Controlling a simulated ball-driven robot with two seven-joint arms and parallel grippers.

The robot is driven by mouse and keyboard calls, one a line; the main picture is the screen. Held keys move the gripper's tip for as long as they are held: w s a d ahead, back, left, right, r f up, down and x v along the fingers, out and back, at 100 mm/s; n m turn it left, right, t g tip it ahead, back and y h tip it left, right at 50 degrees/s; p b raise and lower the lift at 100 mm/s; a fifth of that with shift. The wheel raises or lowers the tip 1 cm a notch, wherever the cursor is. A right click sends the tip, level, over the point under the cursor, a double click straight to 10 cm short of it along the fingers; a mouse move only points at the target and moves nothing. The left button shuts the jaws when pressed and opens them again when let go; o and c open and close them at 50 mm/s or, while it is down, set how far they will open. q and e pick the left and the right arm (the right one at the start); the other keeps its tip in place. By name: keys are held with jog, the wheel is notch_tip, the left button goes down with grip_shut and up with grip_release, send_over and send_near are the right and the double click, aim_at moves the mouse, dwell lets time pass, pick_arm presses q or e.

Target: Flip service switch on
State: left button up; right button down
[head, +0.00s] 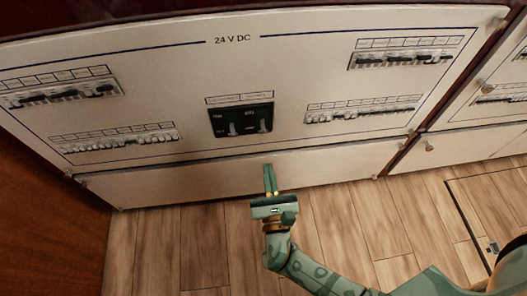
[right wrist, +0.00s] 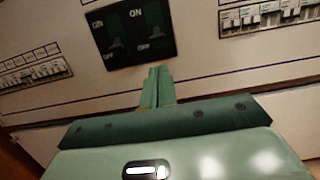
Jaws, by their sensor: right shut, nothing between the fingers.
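A black switch block (head: 241,119) sits in the middle of the white 24 V DC panel (head: 290,70). It holds two toggles, a left one (head: 233,129) and a right one (head: 262,126); both levers appear to point down, toward OFF. I cannot read which is the service switch. In the right wrist view the black block (right wrist: 134,32) shows ON above and OFF below. My right gripper (head: 270,178) is shut and empty, below the block and apart from it. Its closed fingers (right wrist: 157,82) point up toward the block. My left gripper is not in view.
Rows of small breakers flank the block, at upper left (head: 62,93), lower left (head: 115,139), upper right (head: 404,59) and lower right (head: 362,112). Another panel (head: 495,95) stands at the right. The wooden floor (head: 180,245) before the panel is clear.

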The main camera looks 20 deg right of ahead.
aim_at(263, 128)
jog(key=b+x, duration=0.1)
jog(key=x, duration=0.7)
jog(key=shift+w+d+f+b, duration=0.1)
jog(key=shift+w+f+b, duration=0.05)
jog(key=shift+b, duration=0.15)
jog(key=shift+w+d, duration=0.1)
jog(key=shift+w, duration=0.25)
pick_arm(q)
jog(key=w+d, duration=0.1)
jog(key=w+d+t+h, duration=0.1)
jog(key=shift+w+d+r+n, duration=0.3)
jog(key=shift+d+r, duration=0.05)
pick_arm(e)
jog(key=shift+r, duration=0.2)
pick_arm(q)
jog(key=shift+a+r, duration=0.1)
